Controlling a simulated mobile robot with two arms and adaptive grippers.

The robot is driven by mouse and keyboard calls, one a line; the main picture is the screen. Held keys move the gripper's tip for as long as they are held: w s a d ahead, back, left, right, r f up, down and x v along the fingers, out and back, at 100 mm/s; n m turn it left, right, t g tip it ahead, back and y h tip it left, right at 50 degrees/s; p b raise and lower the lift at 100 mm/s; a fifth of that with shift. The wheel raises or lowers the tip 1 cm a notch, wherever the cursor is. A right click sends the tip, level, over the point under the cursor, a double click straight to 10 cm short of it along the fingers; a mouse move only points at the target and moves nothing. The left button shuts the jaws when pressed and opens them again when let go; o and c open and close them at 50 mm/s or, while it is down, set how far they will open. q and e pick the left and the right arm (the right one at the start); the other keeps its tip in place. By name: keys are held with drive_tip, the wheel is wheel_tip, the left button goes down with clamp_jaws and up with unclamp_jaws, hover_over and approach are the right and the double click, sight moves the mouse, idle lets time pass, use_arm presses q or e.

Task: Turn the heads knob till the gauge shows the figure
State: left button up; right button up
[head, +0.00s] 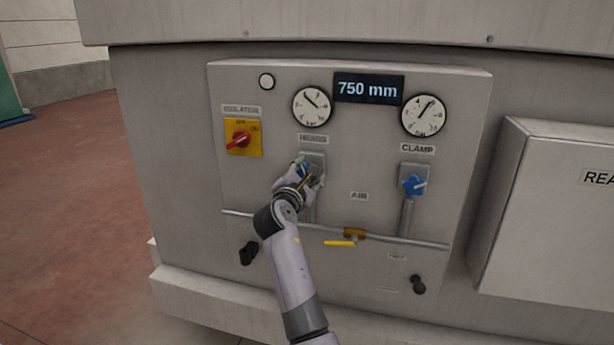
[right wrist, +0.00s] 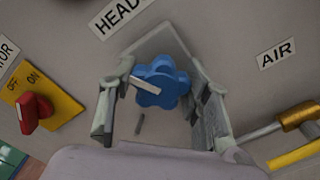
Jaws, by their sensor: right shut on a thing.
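The heads knob is blue and lobed, with a pale pointer bar; it shows in the right wrist view (right wrist: 162,84), under the HEADS label (right wrist: 118,14). My right gripper (head: 308,176) is at this knob and mostly hides it in the head view. In the right wrist view my right gripper's fingers (right wrist: 165,88) stand on both sides of the knob, shut on it. The heads gauge (head: 312,105) is a white dial above the knob, its dark needle slanting to the upper left. Its figures are too small to read surely. My left gripper is not in view.
A display (head: 368,89) reads 750 mm. To the right are the clamp gauge (head: 425,115) and blue clamp knob (head: 412,185). A red isolator switch (head: 239,138) is on the left. A pipe with a yellow-handled valve (head: 341,243) runs below. A grey box (head: 545,215) juts out right.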

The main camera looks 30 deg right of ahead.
drive_tip(key=m+b, duration=0.2)
drive_tip(key=m, duration=0.3)
drive_tip(key=shift+f, duration=0.15)
idle(0.3)
drive_tip(key=o, duration=1.2)
drive_tip(key=shift+s+a, duration=0.1)
drive_tip(key=v, duration=1.1)
drive_tip(key=shift+s+a, duration=0.3)
